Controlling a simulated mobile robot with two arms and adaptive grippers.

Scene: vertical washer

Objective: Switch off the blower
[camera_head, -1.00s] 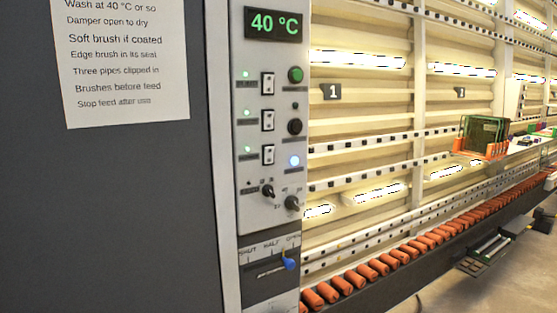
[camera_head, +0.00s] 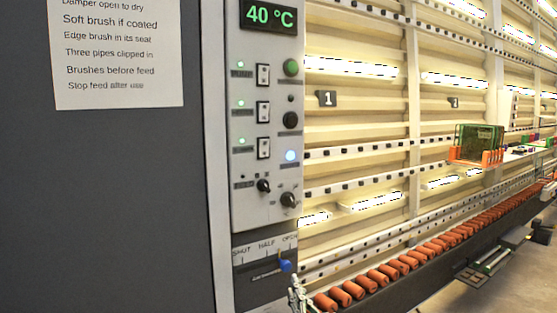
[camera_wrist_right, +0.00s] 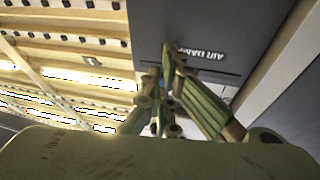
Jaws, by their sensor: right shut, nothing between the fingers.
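The control panel (camera_head: 277,215) stands on the machine's right edge. It carries three rocker switches, upper (camera_head: 263,74), middle (camera_head: 263,111) and lower (camera_head: 263,148), each with a lit green lamp on its left. Their small labels are too blurred to tell which is the blower's. A blue-white lit button (camera_head: 291,156) sits right of the lower switch. My right gripper (camera_head: 297,291) is low at the panel's right edge, below the switches. In the right wrist view its fingers (camera_wrist_right: 166,72) are shut and empty, in front of a dark panel with upside-down lettering. My left gripper is not in view.
A damper slider with a blue handle (camera_head: 285,265) stands near OPEN, just above my right gripper. Two knobs (camera_head: 263,185) sit under the switches. A conveyor with orange rollers (camera_head: 387,272) runs off to the right. A rack of green panels (camera_head: 478,145) is farther back.

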